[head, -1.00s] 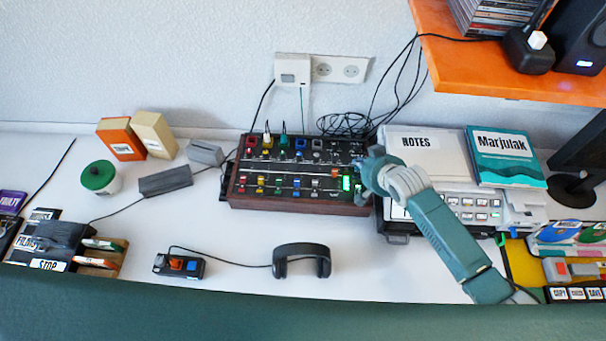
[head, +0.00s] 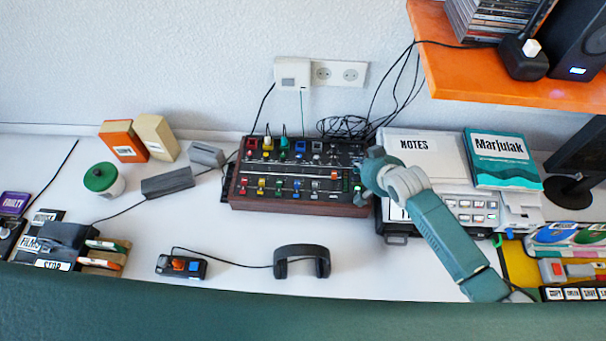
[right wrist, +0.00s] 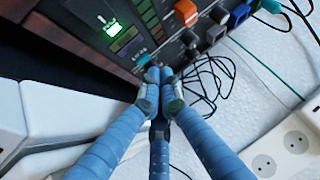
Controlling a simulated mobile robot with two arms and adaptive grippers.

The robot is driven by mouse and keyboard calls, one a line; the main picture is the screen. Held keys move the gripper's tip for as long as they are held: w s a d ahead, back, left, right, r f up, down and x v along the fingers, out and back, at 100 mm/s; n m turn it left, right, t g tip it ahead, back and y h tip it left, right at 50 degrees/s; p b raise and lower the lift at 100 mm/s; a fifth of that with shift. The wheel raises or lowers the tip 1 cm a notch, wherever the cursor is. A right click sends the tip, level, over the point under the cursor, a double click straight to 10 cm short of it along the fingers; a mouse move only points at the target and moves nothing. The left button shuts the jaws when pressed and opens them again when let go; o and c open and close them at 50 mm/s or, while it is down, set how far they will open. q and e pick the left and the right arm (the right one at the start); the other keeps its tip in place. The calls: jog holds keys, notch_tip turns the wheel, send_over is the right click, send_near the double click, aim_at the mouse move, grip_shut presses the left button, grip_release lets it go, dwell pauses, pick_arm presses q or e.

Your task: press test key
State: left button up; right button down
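A dark control panel (head: 285,199) with a wooden front and rows of coloured keys and knobs stands against the wall in the head view. My right gripper (head: 361,176) is at its right end. In the right wrist view, the blue fingers of this gripper (right wrist: 153,76) are drawn together at the tips, with nothing seen between them. The tips are right at the panel face, close to a small teal key (right wrist: 143,60); whether they touch it I cannot tell. A lit green key (right wrist: 113,27) shows beyond them. I can read no test label. My left gripper is out of view.
A grey device (head: 470,209) with a NOTES pad (head: 414,146) and a Marjulak book (head: 502,158) stands right of the panel. Headphones (head: 301,250) and a small pedal box (head: 181,266) lie in front. An orange shelf (head: 505,92) overhangs the right side.

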notch_tip(320, 180, up, 6)
jog(key=p, duration=0.6)
jog(key=shift+f, duration=0.1)
dwell(0.6)
